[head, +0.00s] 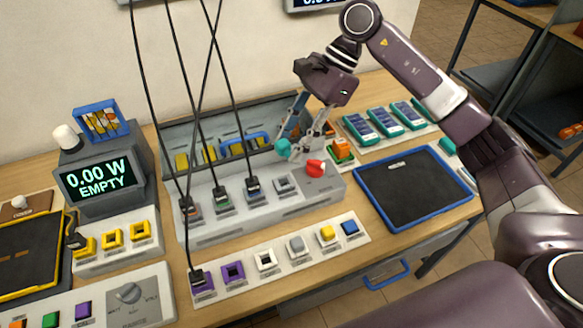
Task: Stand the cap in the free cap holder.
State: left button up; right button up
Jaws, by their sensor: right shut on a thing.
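My right gripper (296,142) comes in from the upper right and points down over the back of the grey panel. It is shut on a small teal piece (283,148), which looks like the cap, held at the fingertips above the panel. A red knob-like piece (316,168) sits on the panel just right of the fingertips. A pale strip (281,258) at the front carries several coloured square holders. The purple one (233,272) and the white one (265,260) look open. I cannot tell which is the free cap holder. My left gripper is not in view.
Black cables hang down to plugs in the grey panel (205,228). A meter (98,181) reading EMPTY and yellow sockets (112,238) are at the left.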

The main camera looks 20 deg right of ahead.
jog(key=p, duration=0.1)
send_over(292, 182)
notch_tip(292, 182, down, 6)
jog(key=shift+r, duration=0.25)
notch_tip(292, 182, down, 4)
jog(key=shift+r+p, duration=0.1)
jog(key=shift+p, duration=0.6)
jog(key=shift+d+f, duration=0.1)
jog(key=shift+f, duration=0.2)
jog(key=shift+f, duration=0.1)
jog(key=shift+f+b, duration=0.2)
jog(key=shift+b, duration=0.25)
jog(key=o, duration=1)
jog(key=shift+r, duration=0.1)
jog(key=shift+c, duration=0.2)
